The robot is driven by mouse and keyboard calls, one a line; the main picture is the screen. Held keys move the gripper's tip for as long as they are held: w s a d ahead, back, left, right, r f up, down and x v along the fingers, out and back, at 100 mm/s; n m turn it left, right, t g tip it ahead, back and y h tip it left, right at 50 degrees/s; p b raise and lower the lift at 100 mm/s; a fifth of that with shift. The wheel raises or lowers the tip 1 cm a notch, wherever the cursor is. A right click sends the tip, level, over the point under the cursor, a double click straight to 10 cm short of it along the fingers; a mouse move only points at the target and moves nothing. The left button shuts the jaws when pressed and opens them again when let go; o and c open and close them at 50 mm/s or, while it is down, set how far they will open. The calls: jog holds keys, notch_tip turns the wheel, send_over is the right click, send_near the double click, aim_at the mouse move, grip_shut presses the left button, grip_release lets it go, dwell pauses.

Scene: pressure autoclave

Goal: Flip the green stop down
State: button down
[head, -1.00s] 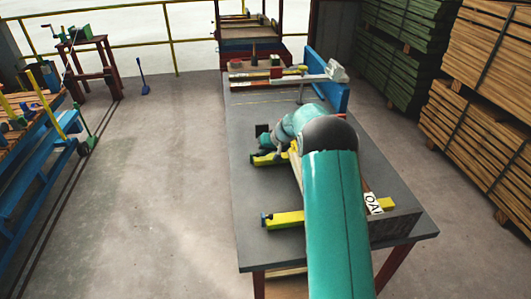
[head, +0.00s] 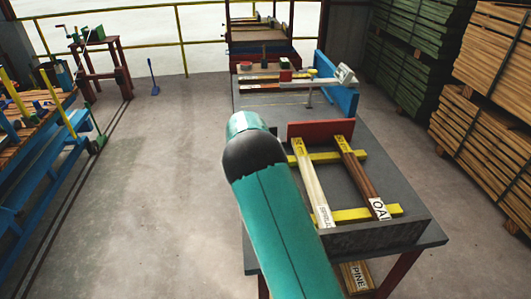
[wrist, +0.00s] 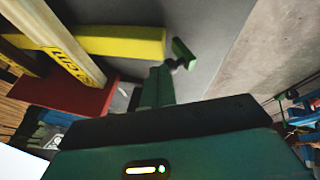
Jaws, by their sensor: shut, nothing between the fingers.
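In the wrist view, a small green tab, which looks like the green stop (wrist: 183,50), sits on a dark pivot just off the end of a yellow bar (wrist: 120,40). It is raised at a slant. My gripper (wrist: 157,70) shows as two dark green fingers side by side, shut and empty. In the picture, the fingertips are just left of and below the stop; a small gap seems to separate them. In the head view, my teal arm hides the gripper and the stop.
A dark grey plate (head: 375,237) stands at the near edge. Lumber stacks (head: 490,140) are right; open floor lies left.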

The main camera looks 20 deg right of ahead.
jog(key=a+h, duration=0.2)
jog(key=a+n+h, duration=0.1)
jog(key=shift+w+f+h, duration=0.3)
jog(key=a+h, duration=0.1)
jog(key=a+f+h, duration=0.1)
jog(key=h, duration=0.1)
jog(key=shift+w+n+g, duration=0.2)
jog(key=shift+n+g, duration=0.1)
jog(key=shift+n, duration=0.1)
jog(key=shift+d, duration=0.15)
jog(key=shift+r, duration=0.15)
jog(key=shift+r, duration=0.7)
jog(key=v, duration=1.4)
jog(key=shift+a+f, duration=0.15)
jog(key=shift+a, duration=0.1)
